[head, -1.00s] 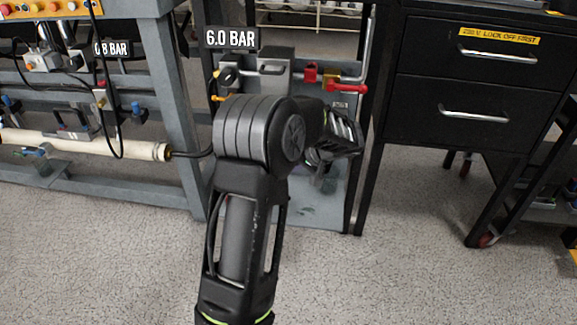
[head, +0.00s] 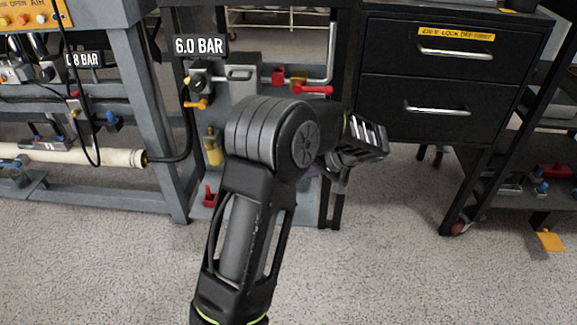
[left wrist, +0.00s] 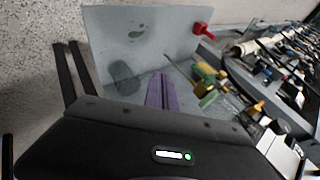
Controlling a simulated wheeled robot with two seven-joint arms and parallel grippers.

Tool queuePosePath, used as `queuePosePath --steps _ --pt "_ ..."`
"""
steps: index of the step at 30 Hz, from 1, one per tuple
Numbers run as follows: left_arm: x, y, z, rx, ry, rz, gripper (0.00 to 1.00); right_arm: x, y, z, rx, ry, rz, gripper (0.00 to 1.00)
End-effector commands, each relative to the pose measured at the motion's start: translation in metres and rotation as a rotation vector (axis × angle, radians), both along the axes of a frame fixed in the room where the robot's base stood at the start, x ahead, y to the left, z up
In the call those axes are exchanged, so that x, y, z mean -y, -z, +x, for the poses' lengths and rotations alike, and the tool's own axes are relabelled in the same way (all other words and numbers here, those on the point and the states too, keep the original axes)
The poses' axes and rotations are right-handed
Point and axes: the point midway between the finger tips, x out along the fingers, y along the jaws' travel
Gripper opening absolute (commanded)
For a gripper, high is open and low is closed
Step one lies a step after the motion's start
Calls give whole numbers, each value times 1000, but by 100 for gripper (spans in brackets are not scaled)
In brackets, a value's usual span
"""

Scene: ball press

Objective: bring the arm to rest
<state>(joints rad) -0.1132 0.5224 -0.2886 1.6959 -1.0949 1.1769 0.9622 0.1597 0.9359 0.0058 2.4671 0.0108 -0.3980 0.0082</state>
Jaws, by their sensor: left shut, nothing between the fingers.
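My left arm (head: 243,235) rises from the bottom middle of the head view and bends at a dark ribbed joint. My left gripper (head: 364,145) lies past that joint, to its right, in front of the black drawer cabinet's left side. It is shut and holds nothing; its fingertips are hard to make out. In the left wrist view the dark gripper housing (left wrist: 160,145) with a small green light fills the bottom. My right gripper is in neither view.
Behind the arm stands a grey panel with a "6.0 BAR" sign (head: 200,46) and a red-handled valve (head: 314,90). A black drawer cabinet (head: 450,80) is at right, a grey frame (head: 150,110) at left. The speckled floor (head: 380,270) in front is clear.

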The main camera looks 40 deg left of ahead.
Motion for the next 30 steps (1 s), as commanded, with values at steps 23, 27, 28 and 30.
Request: queuePosePath --steps 23,27,28,30 --pt "8 -2 2 -8 11 -2 0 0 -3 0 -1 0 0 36" --pt "20 10 19 -11 122 -71 0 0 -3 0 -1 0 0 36" --pt "28 17 24 -8 157 -104 0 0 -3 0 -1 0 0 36" --pt "52 38 32 -3 252 -200 0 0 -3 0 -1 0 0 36"
